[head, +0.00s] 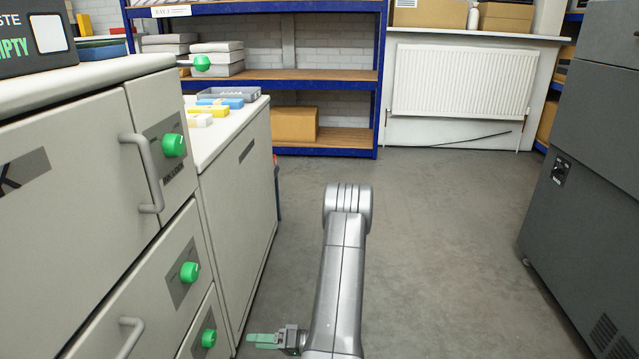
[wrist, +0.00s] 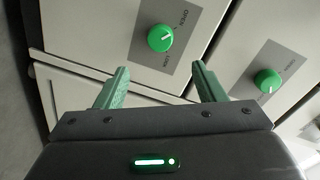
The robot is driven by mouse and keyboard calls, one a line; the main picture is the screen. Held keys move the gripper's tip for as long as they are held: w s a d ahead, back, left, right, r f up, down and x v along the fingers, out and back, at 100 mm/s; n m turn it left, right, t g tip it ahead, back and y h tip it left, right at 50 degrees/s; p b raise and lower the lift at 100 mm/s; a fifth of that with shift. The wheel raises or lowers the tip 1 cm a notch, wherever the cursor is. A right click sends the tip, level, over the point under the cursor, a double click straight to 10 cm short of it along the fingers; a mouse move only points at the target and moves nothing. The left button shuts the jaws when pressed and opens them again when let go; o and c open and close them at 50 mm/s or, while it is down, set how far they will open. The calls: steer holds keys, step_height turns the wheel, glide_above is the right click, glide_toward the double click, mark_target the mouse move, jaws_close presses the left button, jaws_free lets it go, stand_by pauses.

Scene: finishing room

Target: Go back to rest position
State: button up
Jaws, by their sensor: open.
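My gripper (head: 263,340) is low in the head view, just right of the cabinet's lower drawers, with its green fingers pointing left. In the wrist view my gripper (wrist: 158,88) has its two green fingers spread apart with nothing between them. Past the fingertips are a green knob (wrist: 160,38) on a grey plate and a second green knob (wrist: 267,80) on the cabinet front. I cannot tell exactly how far the fingertips are from the cabinet.
The pale cabinet (head: 70,150) with handles and green knobs fills the left. A dark grey machine (head: 590,200) stands at the right. Blue shelving (head: 378,80) and a radiator (head: 463,82) are at the back. The grey floor (head: 440,230) between them is clear.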

mark_target(214, 339)
steer(key=a+b, duration=0.1)
steer(key=a, duration=0.3)
steer(key=a+f+b, duration=0.1)
steer(key=a, duration=0.2)
steer(key=w+a+b, duration=0.1)
steer(key=a, duration=0.3)
steer(key=shift+a+f+b, duration=0.15)
steer(key=shift+a+b, duration=0.15)
steer(key=shift+w+a, duration=0.1)
steer(key=shift+a, duration=0.1)
steer(key=m+g, duration=0.1)
steer(key=m, duration=0.4)
steer(key=m+p, duration=0.1)
steer(key=m, duration=0.3)
steer(key=shift+w, duration=0.1)
steer(key=m+p, duration=0.4)
steer(key=shift+r+m+g+y, duration=0.2)
steer(key=shift+m+g+y, duration=0.1)
steer(key=shift+g, duration=0.1)
steer(key=m+p, duration=0.1)
steer(key=m, duration=0.1)
steer(key=m+p, duration=0.1)
steer(key=m, duration=0.1)
steer(key=shift+d+f+p, duration=0.1)
steer(key=shift+f+p, duration=0.1)
steer(key=shift+p, duration=0.15)
